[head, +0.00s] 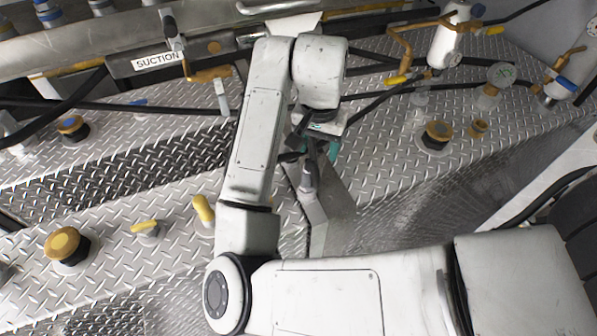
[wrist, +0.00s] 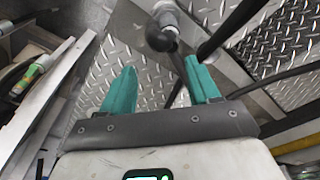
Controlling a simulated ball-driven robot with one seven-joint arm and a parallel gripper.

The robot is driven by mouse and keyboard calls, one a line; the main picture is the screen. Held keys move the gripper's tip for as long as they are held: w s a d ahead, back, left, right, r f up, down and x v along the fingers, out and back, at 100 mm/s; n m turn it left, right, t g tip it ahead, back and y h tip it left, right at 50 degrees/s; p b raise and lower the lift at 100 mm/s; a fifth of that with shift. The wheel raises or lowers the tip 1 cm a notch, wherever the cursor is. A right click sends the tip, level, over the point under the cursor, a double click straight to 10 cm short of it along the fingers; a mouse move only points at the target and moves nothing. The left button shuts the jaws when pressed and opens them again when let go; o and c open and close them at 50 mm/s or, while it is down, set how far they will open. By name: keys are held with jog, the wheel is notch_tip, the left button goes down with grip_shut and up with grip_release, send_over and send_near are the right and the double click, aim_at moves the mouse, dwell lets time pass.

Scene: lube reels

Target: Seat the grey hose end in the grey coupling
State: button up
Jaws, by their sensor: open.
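My gripper (head: 320,158) hangs below my wrist near the middle of the head view, over a narrow metal panel. In the wrist view its two teal fingers (wrist: 160,68) are apart with nothing between them. A grey rounded fitting (wrist: 163,22) with a dark end lies just beyond the fingertips. It also shows as a small grey cylinder (head: 309,178) just below the gripper in the head view. I cannot tell whether it is the hose end or the coupling. The other grey part is not clearly visible.
Black hoses (wrist: 228,32) run close to the right finger. A yellow-handled valve (head: 203,210) and orange-brown knobs (head: 66,244) stand on the diamond-plate deck (head: 130,205). A SUCTION label (head: 158,61) is on the back rail.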

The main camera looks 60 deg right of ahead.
aim_at(307, 177)
jog(key=shift+w+a+m+y, duration=0.15)
jog(key=shift+w+a+y, duration=0.15)
jog(key=shift+a, duration=0.3)
jog(key=shift+w+a+m+y, duration=0.2)
jog(key=shift+a+y, duration=0.1)
jog(key=shift+a, duration=0.25)
notch_tip(307, 177, down, 5)
jog(key=shift+w+a, duration=0.1)
jog(key=shift+d+f+p, duration=0.25)
jog(key=shift+f+p, duration=0.2)
jog(key=shift+f, duration=1)
jog(key=shift+d+f+p, duration=0.2)
jog(key=shift+f+p, duration=0.2)
jog(key=shift+f, duration=1)
jog(key=shift+c, duration=0.2)
jog(key=shift+w, duration=0.1)
grip_shut()
